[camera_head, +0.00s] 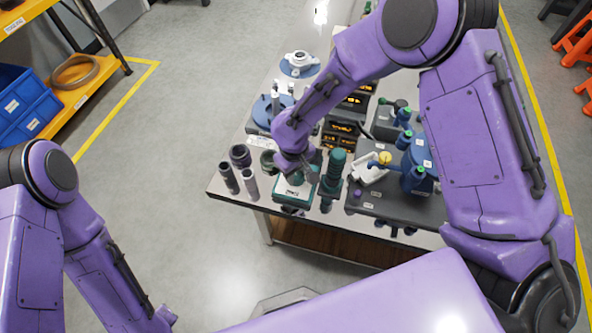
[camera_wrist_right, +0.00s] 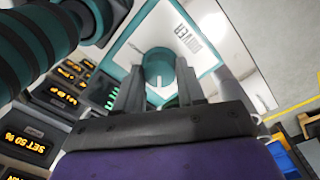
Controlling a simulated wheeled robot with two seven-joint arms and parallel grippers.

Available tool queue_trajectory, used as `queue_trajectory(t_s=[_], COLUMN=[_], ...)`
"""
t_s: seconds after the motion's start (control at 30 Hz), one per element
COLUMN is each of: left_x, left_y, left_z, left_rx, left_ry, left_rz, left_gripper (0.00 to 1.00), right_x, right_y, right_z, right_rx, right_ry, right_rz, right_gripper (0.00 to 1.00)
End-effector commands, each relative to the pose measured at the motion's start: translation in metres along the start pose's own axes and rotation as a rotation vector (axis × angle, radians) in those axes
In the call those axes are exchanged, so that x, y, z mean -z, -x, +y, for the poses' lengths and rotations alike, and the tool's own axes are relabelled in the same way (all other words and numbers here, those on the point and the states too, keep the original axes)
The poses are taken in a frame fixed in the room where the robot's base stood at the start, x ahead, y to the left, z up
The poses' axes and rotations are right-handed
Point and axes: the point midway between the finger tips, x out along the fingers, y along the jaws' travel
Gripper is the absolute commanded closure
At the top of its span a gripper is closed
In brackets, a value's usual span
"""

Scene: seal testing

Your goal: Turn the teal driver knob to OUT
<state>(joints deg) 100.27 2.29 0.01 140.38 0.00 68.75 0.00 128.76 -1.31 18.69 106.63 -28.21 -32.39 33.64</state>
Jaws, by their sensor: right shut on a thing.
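The driver unit (camera_head: 293,194) is a teal box with a white top near the table's front edge. In the right wrist view its white panel (camera_wrist_right: 207,62) carries the word DRIVER, turned in the picture. The teal knob (camera_wrist_right: 158,64) stands on this panel between my right fingers. My right gripper (camera_wrist_right: 158,88) is shut on the knob. In the head view my right gripper (camera_head: 292,174) reaches down onto the driver from above and hides the knob. I cannot read the knob's setting or see an OUT mark. My left gripper is out of view; only the left arm shows.
A ribbed dark teal cylinder (camera_head: 333,172) stands close right of the driver and looms in the right wrist view (camera_wrist_right: 30,45). Dark cylinders (camera_head: 228,178) stand to its left. Black units with amber displays (camera_head: 340,128) are behind. A grey station (camera_head: 385,203) fills the table's right.

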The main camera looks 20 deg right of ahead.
Motion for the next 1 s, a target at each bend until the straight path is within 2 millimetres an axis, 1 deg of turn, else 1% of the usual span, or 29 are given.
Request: queue_trajectory(t_s=[0.1,0.5,0.7,1.0], left_x=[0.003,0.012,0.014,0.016], left_y=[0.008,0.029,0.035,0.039], left_z=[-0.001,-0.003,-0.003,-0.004], left_rx=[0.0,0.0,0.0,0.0], left_ry=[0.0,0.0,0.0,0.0], left_rz=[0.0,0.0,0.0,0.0], left_gripper=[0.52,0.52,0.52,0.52], right_x=[0.0,0.0,0.0,0.001], right_y=[0.003,0.003,0.003,0.002], right_z=[0.001,0.001,0.001,0.001], right_rx=[-0.001,-0.002,-0.002,-0.002], right_ry=[0.066,0.383,0.515,0.629], right_rz=[0.003,0.017,0.024,0.03], right_gripper=[0.91,0.91,0.91,0.91])
